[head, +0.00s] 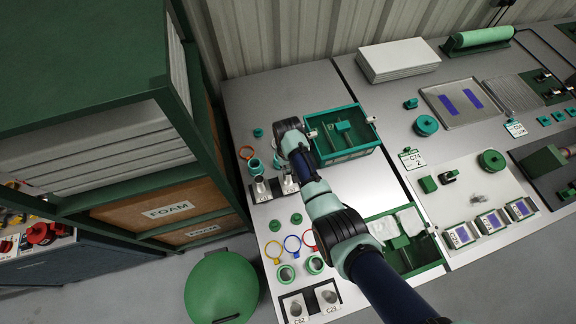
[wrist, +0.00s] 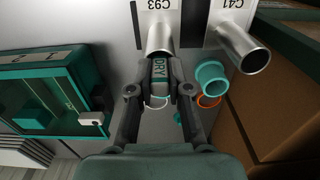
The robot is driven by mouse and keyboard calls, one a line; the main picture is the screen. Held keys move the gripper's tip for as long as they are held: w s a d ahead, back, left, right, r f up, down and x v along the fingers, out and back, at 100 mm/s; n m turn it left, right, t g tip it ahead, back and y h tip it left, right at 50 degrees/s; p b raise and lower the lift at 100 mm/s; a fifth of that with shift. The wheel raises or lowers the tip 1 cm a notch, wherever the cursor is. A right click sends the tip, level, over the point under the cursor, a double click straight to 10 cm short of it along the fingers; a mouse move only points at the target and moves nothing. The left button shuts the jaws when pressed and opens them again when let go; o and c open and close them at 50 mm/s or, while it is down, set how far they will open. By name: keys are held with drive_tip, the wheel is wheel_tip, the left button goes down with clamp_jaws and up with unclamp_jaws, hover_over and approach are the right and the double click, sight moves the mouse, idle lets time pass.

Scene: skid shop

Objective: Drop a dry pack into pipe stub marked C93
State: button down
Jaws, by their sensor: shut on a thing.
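My gripper (wrist: 159,82) is shut on a dry pack (wrist: 158,71), a small pack with a green band reading DRY. The pipe stub marked C93 (wrist: 160,36) is a bright metal tube by its white label, just beyond the pack in the wrist view. The pack overlaps the near end of the stub in the picture; I cannot tell whether it is over the mouth or short of it. In the head view, the C93 stub (head: 289,185) stands below my wrist, and my arm hides the fingers and pack.
Pipe stub C41 (wrist: 243,45) stands beside C93. A teal cup (wrist: 211,76) and an orange ring (wrist: 208,101) lie close to the gripper.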

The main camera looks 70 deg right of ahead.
drive_tip(key=shift+f, duration=0.45)
drive_tip(key=c, duration=0.6)
unclamp_jaws()
drive_tip(key=shift+r, duration=0.15)
wheel_tip(320, 180, up, 8)
drive_tip(key=p, duration=0.7)
idle(1.0)
